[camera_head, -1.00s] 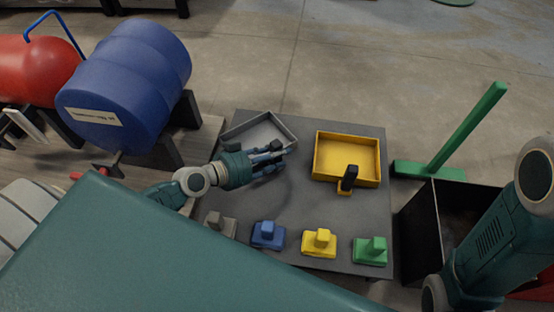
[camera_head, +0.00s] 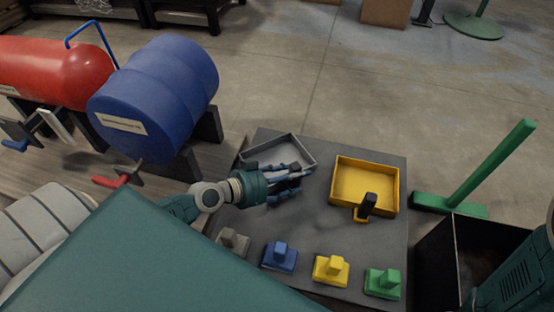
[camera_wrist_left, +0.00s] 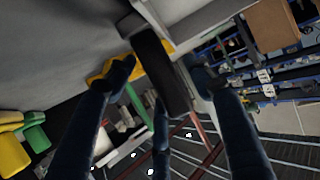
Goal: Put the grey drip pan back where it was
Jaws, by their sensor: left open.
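The grey drip pan (camera_head: 304,146) lies on the dark table at its far left, tilted in the picture, its near side partly hidden by my left gripper. My left gripper (camera_head: 290,183) is open at the near side of the pan. In the left wrist view the gripper's fingers (camera_wrist_left: 165,85) stand apart on either side of a dark handle (camera_wrist_left: 158,72) that joins a pale grey rim (camera_wrist_left: 205,18). Whether any finger touches the handle I cannot tell. My right gripper is out of view; only part of that arm shows at the lower right.
A yellow pan (camera_head: 345,206) with a dark handle sits right of my gripper. Grey, blue, yellow and green blocks (camera_head: 280,257) line the table's near edge. A blue drum (camera_head: 155,98) and red tank (camera_head: 60,65) stand left. A black open bin (camera_head: 448,262) stands right.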

